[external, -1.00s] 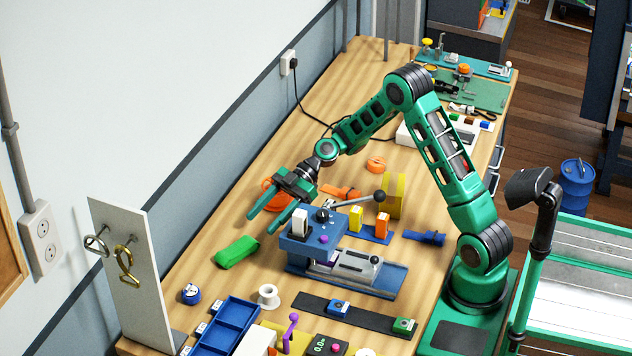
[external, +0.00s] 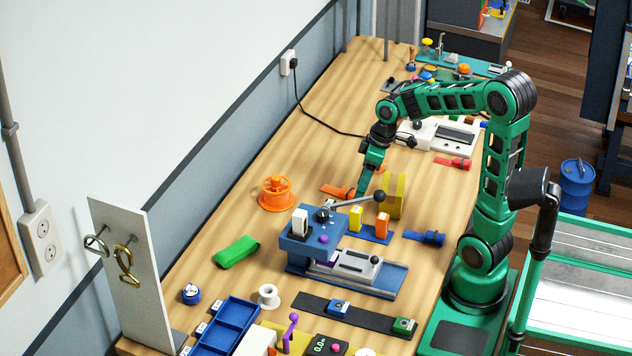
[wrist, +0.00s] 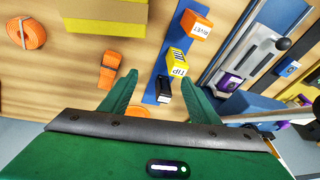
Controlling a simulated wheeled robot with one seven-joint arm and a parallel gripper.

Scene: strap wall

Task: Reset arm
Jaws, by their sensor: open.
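My green arm is folded back over the right side of the workbench (external: 330,100), its elbow high. My gripper (external: 362,192) points down above the middle of the bench, behind the blue machine with the lever. In the wrist view my gripper (wrist: 158,88) has its two green fingers apart with nothing held between them. Below and beyond the fingers lie a yellow block (wrist: 174,62) and an orange block (wrist: 194,25) on a blue strip. In the external view the far finger is partly hidden by the near one.
The blue machine (external: 300,245) with its lever (external: 355,201) stands close in front of my gripper. A yellow upright block (external: 396,196) is just right of it. An orange spool (external: 277,193), green roll (external: 237,251) and white device (external: 447,137) surround it.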

